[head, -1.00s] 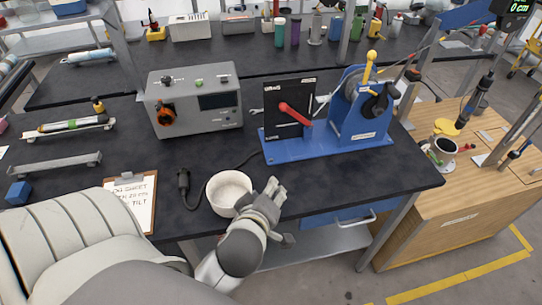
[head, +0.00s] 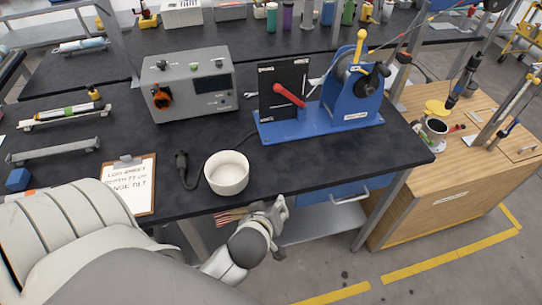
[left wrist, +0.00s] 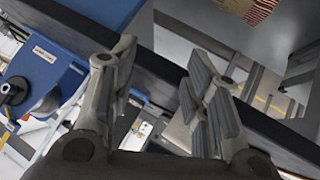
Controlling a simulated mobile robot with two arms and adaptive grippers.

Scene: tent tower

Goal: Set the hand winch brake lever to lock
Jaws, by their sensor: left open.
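The hand winch is a blue frame (head: 350,102) on a blue base plate (head: 290,130) at the right end of the black bench. A lever with a red handle (head: 288,96) slants across its black panel (head: 272,80). A yellow lever with a ball top (head: 360,45) stands nearly upright on the winch. Panel markings are too small to read. My left gripper (head: 278,210) is open and empty near the bench's front edge, well in front of the winch and apart from it. In the left wrist view its fingers (left wrist: 160,75) are spread, with blue winch parts (left wrist: 45,50) at left.
A white bowl (head: 227,173) stands near the front edge, left of my gripper. A clipboard (head: 130,185) and a grey control box (head: 190,85) are further left. A dark cable plug (head: 182,165) lies beside the bowl. A wooden cabinet (head: 430,205) stands at right.

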